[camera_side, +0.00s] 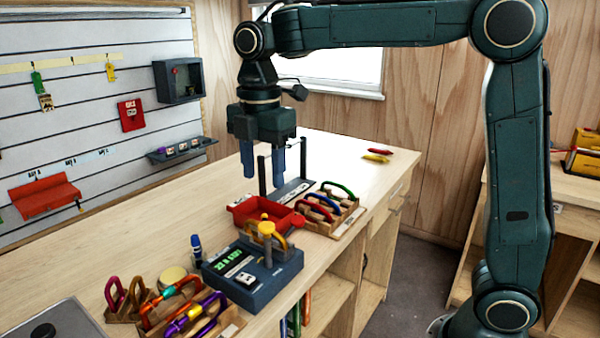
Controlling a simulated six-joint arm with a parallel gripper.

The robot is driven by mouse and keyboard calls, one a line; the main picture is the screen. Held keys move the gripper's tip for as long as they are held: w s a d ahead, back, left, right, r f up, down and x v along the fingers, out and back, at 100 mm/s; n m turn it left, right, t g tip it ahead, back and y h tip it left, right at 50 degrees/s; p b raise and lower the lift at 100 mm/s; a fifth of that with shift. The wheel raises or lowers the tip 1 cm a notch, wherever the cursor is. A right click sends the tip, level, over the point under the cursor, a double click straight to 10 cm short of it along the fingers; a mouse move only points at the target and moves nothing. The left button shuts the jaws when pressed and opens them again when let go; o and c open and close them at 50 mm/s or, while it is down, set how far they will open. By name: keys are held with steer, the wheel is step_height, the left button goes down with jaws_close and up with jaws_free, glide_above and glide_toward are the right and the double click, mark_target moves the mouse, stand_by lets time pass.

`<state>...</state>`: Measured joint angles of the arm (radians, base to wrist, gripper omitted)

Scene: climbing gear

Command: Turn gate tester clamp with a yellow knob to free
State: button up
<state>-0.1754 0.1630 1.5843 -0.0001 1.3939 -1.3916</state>
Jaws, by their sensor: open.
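The gate tester (250,277) is a dark blue-grey box with a green lit display, on the bench near its front edge. Its clamp with a yellow knob (266,228) stands up on the tester's right part. An orange carabiner seems to be at the clamp, partly hidden by the knob and post. My gripper (263,170) points down, open and empty, above the bench behind the tester. It is higher than the yellow knob and apart from it. I cannot tell which setting the clamp is in.
A red tray (262,213) sits just behind the tester. A wooden rack (330,212) of carabiners is to its right, and a black upright frame (303,160) stands near my gripper. The bench's back right is mostly clear.

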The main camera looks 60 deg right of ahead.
mark_target(266, 224)
step_height(266, 224, down, 10)
stand_by(0.5)
jaws_close()
